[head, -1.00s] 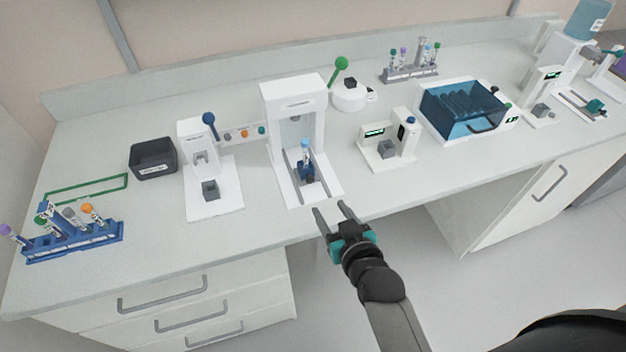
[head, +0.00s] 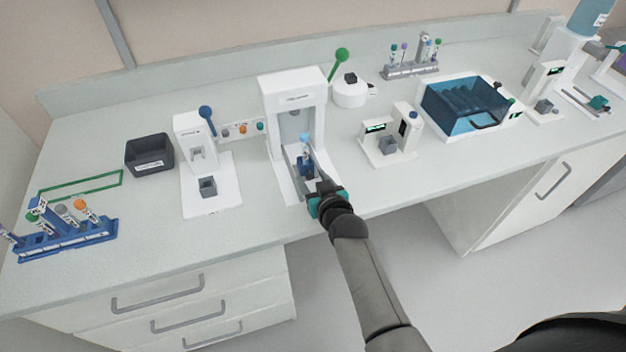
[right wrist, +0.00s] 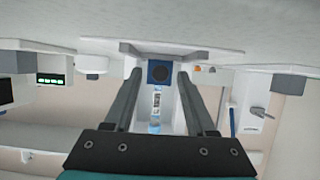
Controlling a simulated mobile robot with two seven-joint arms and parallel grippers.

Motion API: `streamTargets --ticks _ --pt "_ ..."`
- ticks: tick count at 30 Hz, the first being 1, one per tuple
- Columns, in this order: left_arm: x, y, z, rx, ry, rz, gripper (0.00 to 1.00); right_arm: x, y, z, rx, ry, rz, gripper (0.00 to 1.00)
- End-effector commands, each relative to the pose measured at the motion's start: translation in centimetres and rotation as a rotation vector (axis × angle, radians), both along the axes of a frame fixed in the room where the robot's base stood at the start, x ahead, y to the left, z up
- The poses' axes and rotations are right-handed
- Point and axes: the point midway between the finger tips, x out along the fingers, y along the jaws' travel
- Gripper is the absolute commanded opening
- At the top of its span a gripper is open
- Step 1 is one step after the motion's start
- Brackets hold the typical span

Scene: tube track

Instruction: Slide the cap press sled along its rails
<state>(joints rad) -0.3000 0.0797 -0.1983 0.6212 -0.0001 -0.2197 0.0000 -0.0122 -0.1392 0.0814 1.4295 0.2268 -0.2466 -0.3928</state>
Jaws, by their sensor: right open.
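The cap press is a white arch-shaped station (head: 292,88) near the middle of the bench, with two rails on its base plate. Its small blue sled (head: 307,168) sits on the rails in front of the arch and carries an upright tube with a light blue cap (head: 305,138). My right gripper (head: 313,172) is over the front of the base plate, its fingers reaching toward the sled. In the right wrist view the open fingers (right wrist: 160,90) lie on either side of the sled (right wrist: 160,72) and tube (right wrist: 156,103); I cannot tell whether they touch. My left gripper is not in view.
A white station with a blue-knobbed lever (head: 195,140) stands left of the press, beside a dark bin (head: 150,152). A blue tube rack (head: 66,240) is at far left. A small station with a display (head: 388,145) and a blue-lidded box (head: 465,104) stand right.

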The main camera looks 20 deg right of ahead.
Motion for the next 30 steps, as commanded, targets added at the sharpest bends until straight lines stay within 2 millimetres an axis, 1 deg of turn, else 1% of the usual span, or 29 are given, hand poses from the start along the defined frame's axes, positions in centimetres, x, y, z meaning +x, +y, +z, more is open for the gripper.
streamTargets --ticks 8,22,23,30 --pt "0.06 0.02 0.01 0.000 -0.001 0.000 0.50 0.07 0.00 -0.02 0.000 0.000 0.000 0.55" --pt "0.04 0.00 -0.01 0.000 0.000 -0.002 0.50 0.05 0.00 -0.02 0.000 0.000 0.000 0.02" --pt "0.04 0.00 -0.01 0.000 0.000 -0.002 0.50 0.04 0.00 -0.02 0.000 0.000 0.000 0.00" --pt "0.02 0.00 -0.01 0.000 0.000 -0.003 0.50 0.04 -0.01 -0.02 0.000 0.000 0.000 0.00"
